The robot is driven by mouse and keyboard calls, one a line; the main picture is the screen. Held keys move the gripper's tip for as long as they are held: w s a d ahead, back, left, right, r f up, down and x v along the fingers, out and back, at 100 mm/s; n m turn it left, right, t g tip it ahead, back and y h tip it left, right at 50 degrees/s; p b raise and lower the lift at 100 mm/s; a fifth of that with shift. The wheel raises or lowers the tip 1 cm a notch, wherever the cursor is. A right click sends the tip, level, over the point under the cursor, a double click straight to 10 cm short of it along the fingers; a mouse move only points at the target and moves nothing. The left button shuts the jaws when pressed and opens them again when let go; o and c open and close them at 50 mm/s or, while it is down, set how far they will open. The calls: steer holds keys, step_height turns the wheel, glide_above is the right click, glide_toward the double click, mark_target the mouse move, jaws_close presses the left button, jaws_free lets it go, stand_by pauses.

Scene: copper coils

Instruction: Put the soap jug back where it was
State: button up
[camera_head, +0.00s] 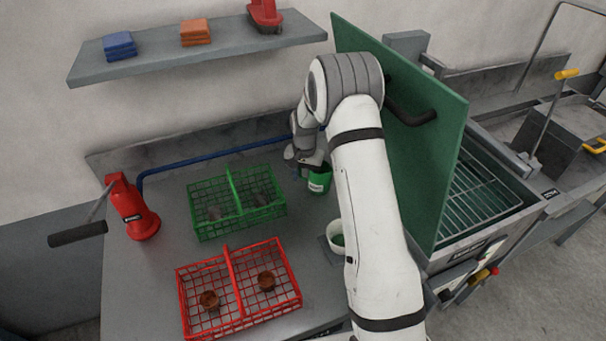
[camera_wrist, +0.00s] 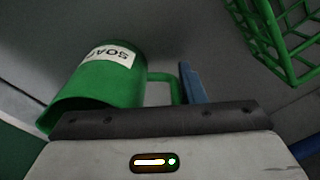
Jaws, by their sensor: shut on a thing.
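The soap jug (camera_head: 319,182) is green with a white label and sits at the back of the counter, right of the green basket. It looks roughly upright; I cannot tell whether its base touches the counter. My gripper (camera_head: 309,166) is at the jug and shut on it, partly hidden behind my arm. In the wrist view, the jug (camera_wrist: 112,82) fills the upper left with its SOAP label readable, and its handle reaches right to the gripper. The jaw contact itself is mostly hidden.
A green wire basket (camera_head: 236,204) stands left of the jug. A red wire basket (camera_head: 240,290) with brown coils is in front. A white cup (camera_head: 334,238) stands by my arm. A raised green lid (camera_head: 435,150) rises to the right. A blue pipe (camera_head: 215,156) runs behind.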

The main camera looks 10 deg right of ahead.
steer(key=shift+s+r, duration=0.1)
steer(key=o, duration=1.2)
steer(key=shift+o, duration=0.2)
steer(key=s+r+n+b, duration=0.1)
steer(key=s+r, duration=0.2)
steer(key=r, duration=0.6)
steer(key=s+r+b, duration=0.1)
steer(key=s+r, duration=0.2)
steer(key=r, duration=0.6)
steer(key=s+r+n+t, duration=0.1)
steer(key=s+r+n, duration=0.1)
steer(key=s, duration=1.2)
steer(key=s+d+r+n+t, duration=0.1)
steer(key=s+r, duration=0.3)
steer(key=s, duration=1.1)
steer(key=shift+s+r+n+t, duration=0.25)
steer(key=shift+n+t, duration=0.25)
steer(key=shift+n, duration=0.2)
